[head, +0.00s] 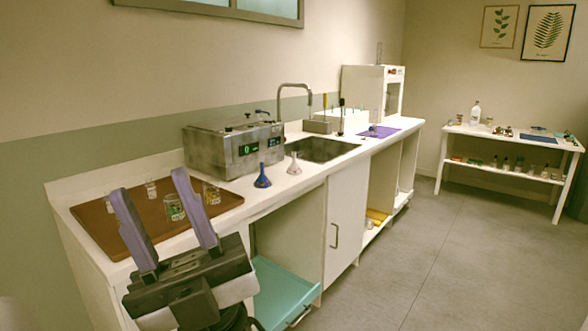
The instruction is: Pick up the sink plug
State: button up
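I cannot make out a sink plug anywhere in the head view. The sink (322,150) is a dark basin set in the white counter, with a tall curved tap (296,86) behind it. Its bottom is too dark and small to tell what lies in it. My gripper (151,184) is in the lower left, its two purple-grey fingers pointing up and spread apart.
A brown board (97,212) with small glass jars covers the counter's near end. A teal drawer (285,290) juts out below.

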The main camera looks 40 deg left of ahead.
aim_at(342, 100)
jog(key=u, duration=0.5)
jog(key=i+l+u, duration=0.1)
jog(key=i+u, duration=0.3)
jog(key=i+l+u, duration=0.35)
jog(key=i, duration=0.2)
jog(key=i+l+u, duration=0.15)
jog(key=i+l, duration=0.55)
jog(key=i, duration=0.2)
jog(key=i+l+u, duration=0.1)
jog(key=i+l, duration=0.7)
jog(key=i+l+u, duration=0.1)
jog(key=l, duration=0.25)
jog(key=i+l+u, duration=0.1)
jog(key=i+l, duration=0.15)
jog(key=i+l+u, duration=0.1)
jog(key=l, duration=0.4)
jog(key=i, duration=0.05)
